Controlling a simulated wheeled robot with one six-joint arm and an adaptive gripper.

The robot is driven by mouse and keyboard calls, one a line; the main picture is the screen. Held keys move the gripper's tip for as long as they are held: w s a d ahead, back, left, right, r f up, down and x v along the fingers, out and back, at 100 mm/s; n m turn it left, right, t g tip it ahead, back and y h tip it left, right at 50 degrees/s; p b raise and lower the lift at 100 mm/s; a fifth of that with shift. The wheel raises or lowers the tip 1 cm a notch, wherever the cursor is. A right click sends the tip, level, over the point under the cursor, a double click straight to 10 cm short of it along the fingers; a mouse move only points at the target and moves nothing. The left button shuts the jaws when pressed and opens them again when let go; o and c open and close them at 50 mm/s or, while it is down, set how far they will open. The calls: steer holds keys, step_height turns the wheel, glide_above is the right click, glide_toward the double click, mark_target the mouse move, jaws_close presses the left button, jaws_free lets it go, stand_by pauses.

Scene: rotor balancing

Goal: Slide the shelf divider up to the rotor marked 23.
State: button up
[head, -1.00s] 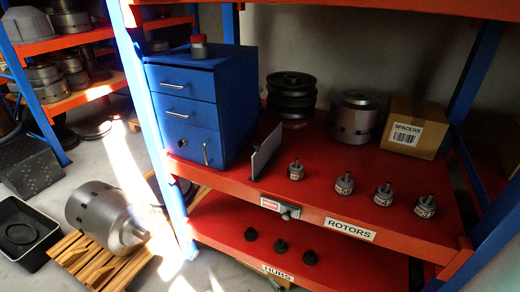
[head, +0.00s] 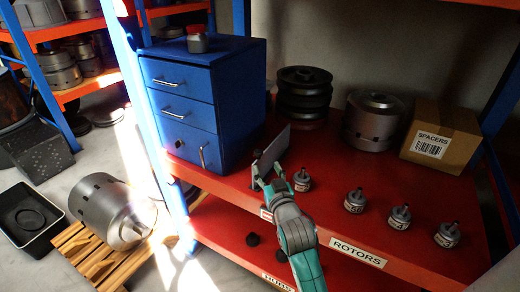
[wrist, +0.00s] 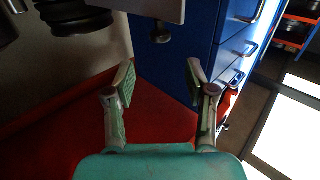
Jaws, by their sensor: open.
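The shelf divider (head: 271,150) is a thin grey upright plate on the red shelf, right of the blue cabinet. In the wrist view its lower part (wrist: 150,8) shows at the top, with a small knob (wrist: 162,36) beneath it. My gripper (head: 268,178) is open and empty in front of the divider's lower front end; its fingers (wrist: 160,82) are spread wide in the wrist view. Whether it touches the divider I cannot tell. Several small rotors stand in a row to the right: one close by (head: 302,181), others (head: 355,201) further along.
The blue drawer cabinet (head: 190,90) stands left of the divider. Dark stacked discs (head: 304,95), a large metal cylinder (head: 372,120) and a SPACERS box (head: 437,138) stand behind. Red shelf surface is clear between divider and first rotor at the back.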

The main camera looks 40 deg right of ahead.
mark_target(260, 154)
steer(key=x, duration=1)
steer(key=shift+w, duration=0.1)
steer(key=shift+c, duration=0.2)
jaws_close()
